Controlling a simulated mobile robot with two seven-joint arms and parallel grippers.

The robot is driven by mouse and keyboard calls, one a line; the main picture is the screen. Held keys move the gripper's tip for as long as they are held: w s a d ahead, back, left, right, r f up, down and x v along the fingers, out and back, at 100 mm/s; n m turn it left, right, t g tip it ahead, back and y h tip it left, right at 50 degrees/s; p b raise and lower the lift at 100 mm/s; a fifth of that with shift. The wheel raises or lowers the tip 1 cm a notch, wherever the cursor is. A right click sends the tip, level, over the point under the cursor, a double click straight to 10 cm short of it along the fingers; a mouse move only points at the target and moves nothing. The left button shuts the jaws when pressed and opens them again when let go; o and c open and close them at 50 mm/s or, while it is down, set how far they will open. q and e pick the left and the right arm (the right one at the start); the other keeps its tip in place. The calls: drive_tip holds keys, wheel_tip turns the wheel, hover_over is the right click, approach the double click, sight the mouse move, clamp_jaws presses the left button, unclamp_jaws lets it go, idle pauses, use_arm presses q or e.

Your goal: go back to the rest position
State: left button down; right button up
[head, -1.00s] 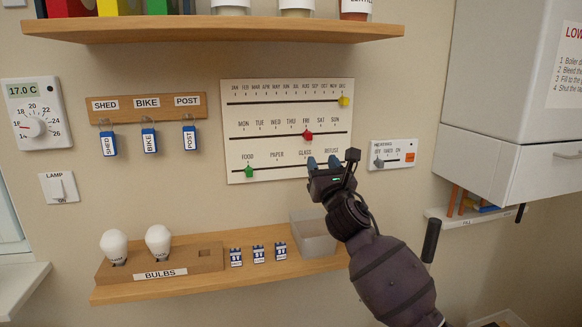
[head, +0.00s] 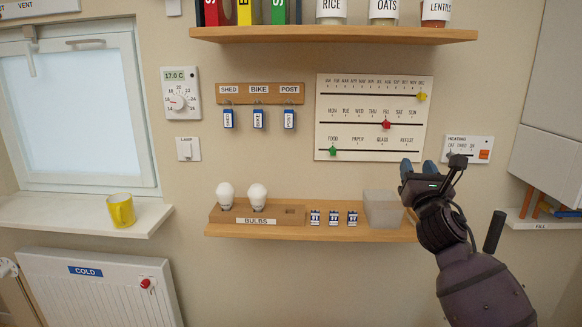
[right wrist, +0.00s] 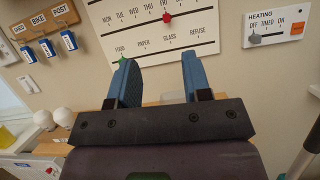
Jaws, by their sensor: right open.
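My right gripper (head: 428,170) is open and empty, with blue fingers, in front of the wall just below the lower right of the calendar board (head: 350,120). In the right wrist view its two fingers (right wrist: 158,80) stand apart with nothing between them. The board carries a yellow slider (head: 422,97) near DEC, a red slider (head: 386,124) at FRI and a green slider (head: 333,151) at FOOD. The heating switch panel (head: 484,151) is to the right of the gripper. My left gripper is not in view.
A lower shelf (head: 330,233) holds bulbs (head: 258,197) in a block, small batteries and a grey bin (head: 383,210), close to my right gripper. An upper shelf (head: 340,35) holds jars. A yellow mug (head: 121,210) stands on the windowsill. A white cabinet (head: 550,130) is at right.

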drive_tip(key=s+a+f+m+g+y, duration=0.15)
drive_tip(key=s+f+m, duration=0.35)
drive_tip(key=f+m, duration=0.65)
drive_tip(key=s+a+f+m+g+y, duration=0.1)
drive_tip(key=s+f+m+g, duration=0.25)
drive_tip(key=f+m, duration=0.85)
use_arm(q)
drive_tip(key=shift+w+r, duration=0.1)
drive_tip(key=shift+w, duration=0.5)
use_arm(e)
drive_tip(key=s+d+f+m+g, duration=0.1)
drive_tip(key=s+f+m+g, duration=0.2)
drive_tip(key=s+f, duration=0.8)
drive_tip(key=s+d+f+m+g+h, duration=0.1)
drive_tip(key=s+f+m, duration=0.6)
drive_tip(key=s, duration=1.1)
wheel_tip(320, 180, down, 4)
drive_tip(key=shift+g, duration=0.9)
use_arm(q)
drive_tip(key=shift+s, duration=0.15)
use_arm(e)
drive_tip(key=shift+d+h, duration=0.1)
drive_tip(key=shift+h, duration=0.15)
